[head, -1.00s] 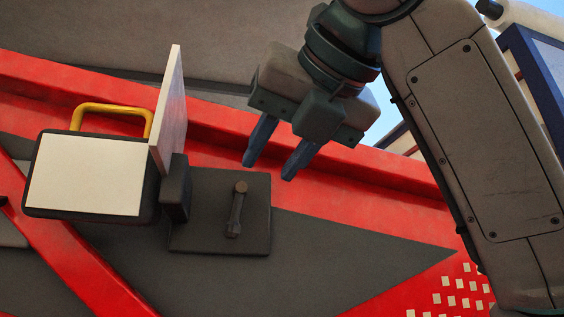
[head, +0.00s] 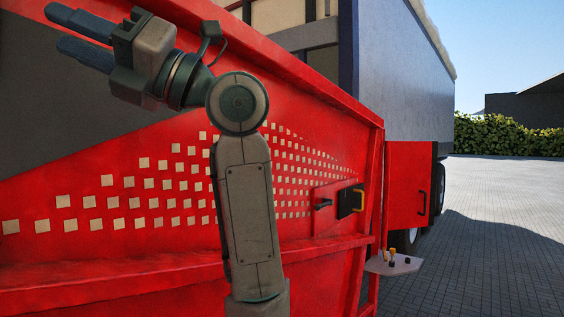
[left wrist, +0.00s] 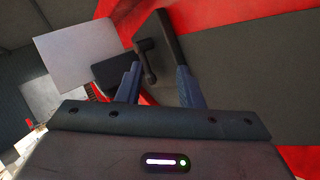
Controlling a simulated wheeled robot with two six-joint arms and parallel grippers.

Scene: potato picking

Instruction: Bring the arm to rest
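My left arm rises from the bottom of the head view, bent at the elbow. Its left gripper (head: 60,28) is at the upper left, pointing left in front of the red machine side. The two blue-grey fingers are apart with nothing between them. The left wrist view also shows the left gripper (left wrist: 158,68) open. Beyond the fingers there, a dark lever (left wrist: 149,62) on a dark mount and a pale flat panel (left wrist: 78,52) show. The distance from the fingers to the lever cannot be told. My right gripper is not in view.
The red machine side (head: 130,255) with pale squares fills the left and middle. A small black box with a yellow handle (head: 358,199) and a small shelf (head: 395,264) are at its right end. A trailer (head: 400,75) stands behind. Paved ground (head: 500,240) is clear at right.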

